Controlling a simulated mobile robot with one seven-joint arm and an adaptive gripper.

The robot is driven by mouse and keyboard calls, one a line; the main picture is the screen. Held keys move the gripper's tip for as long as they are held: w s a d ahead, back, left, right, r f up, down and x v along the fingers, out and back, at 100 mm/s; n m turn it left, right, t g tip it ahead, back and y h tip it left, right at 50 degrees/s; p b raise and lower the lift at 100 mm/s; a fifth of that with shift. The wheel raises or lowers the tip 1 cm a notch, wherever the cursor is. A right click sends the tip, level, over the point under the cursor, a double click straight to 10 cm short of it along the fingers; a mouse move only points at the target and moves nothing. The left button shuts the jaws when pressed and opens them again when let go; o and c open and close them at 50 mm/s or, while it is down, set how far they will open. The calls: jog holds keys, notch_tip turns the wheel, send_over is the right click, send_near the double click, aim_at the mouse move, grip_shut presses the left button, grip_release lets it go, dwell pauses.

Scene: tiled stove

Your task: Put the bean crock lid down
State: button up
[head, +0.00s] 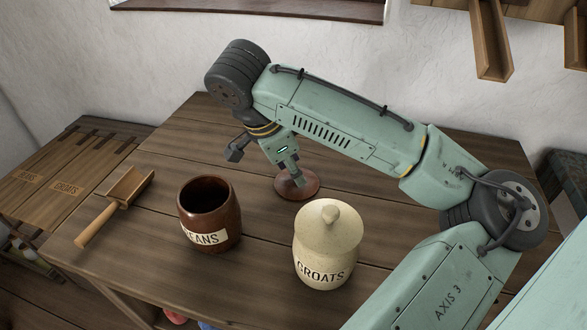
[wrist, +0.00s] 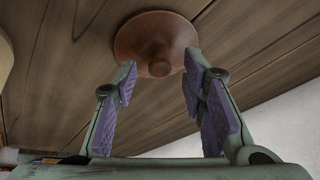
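The bean crock lid (head: 308,186), a reddish-brown disc, lies flat on the table behind the crocks in the head view. In the wrist view the lid (wrist: 140,38) shows its round knob (wrist: 158,66) between my fingers. My gripper (wrist: 160,70) is open, one finger on each side of the knob, with a visible gap on both sides. In the head view my gripper (head: 291,180) points down over the lid and hides part of it. The brown bean crock (head: 200,215), labelled BEANS, stands upright and uncovered at the left.
A cream groats crock (head: 325,255) with its lid on stands in front of the bean crock lid. A wooden scoop (head: 120,195) lies at the table's left. A wooden chest (head: 60,175) with labelled lids adjoins the left side. The table (head: 400,225) has bare boards right of the groats crock.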

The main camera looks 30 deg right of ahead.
jog(key=v, duration=1)
jog(key=shift+r, duration=0.25)
jog(key=shift+a, duration=0.1)
